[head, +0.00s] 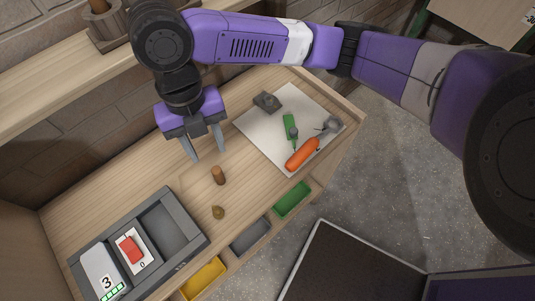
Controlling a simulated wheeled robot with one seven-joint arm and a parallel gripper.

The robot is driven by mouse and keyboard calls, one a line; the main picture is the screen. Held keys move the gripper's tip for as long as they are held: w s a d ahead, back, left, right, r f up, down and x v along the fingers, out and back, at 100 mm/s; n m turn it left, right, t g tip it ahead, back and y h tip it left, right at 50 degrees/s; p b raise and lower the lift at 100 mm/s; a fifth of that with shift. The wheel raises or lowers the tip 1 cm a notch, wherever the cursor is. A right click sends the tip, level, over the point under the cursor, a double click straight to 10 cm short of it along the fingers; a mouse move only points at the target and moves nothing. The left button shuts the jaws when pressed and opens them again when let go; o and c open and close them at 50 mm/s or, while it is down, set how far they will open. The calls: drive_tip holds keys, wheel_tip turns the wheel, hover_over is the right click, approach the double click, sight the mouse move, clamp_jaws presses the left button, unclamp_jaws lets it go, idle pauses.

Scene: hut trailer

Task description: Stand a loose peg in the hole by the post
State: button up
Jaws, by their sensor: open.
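My gripper (206,154) points down over the wooden bench (150,185), its two fingers apart with nothing between them. A short brown wooden cylinder (218,175) is on the bench just below the fingertips in the picture; it could be the peg or the post, and I cannot tell which. A smaller olive-brown knob-like piece (218,212) is on the bench nearer the front edge, apart from the cylinder. I cannot make out a hole.
A grey tray (196,237) at the left front holds a white box marked 3 (102,270) and a red piece (131,250). Yellow (204,279), grey (251,237) and green bins (292,199) line the front.

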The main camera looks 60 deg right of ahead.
drive_tip(key=w+a+r+m+t+y, duration=0.3)
drive_tip(key=a+r+m+y, duration=0.1)
drive_tip(key=a, duration=0.5)
drive_tip(key=w+a+r+m+t+y, duration=0.2)
drive_tip(key=a+r+m+t+y, duration=0.15)
drive_tip(key=a, duration=0.55)
drive_tip(key=w+a+r+m+t+y, duration=0.3)
drive_tip(key=a+m+y, duration=0.1)
drive_tip(key=a, duration=0.5)
drive_tip(key=s+d+f+m+t+h, duration=0.7)
drive_tip(key=s+d+f+m+h, duration=0.3)
drive_tip(key=s+d+f+m, duration=0.6)
drive_tip(key=s+d+r+m+h, duration=0.1)
drive_tip(key=s+d+r, duration=0.3)
drive_tip(key=s+d, duration=0.6)
drive_tip(key=s+h, duration=0.1)
drive_tip(key=s, duration=0.3)
drive_tip(key=shift+d+r, duration=0.15)
drive_tip(key=shift+r, duration=0.05)
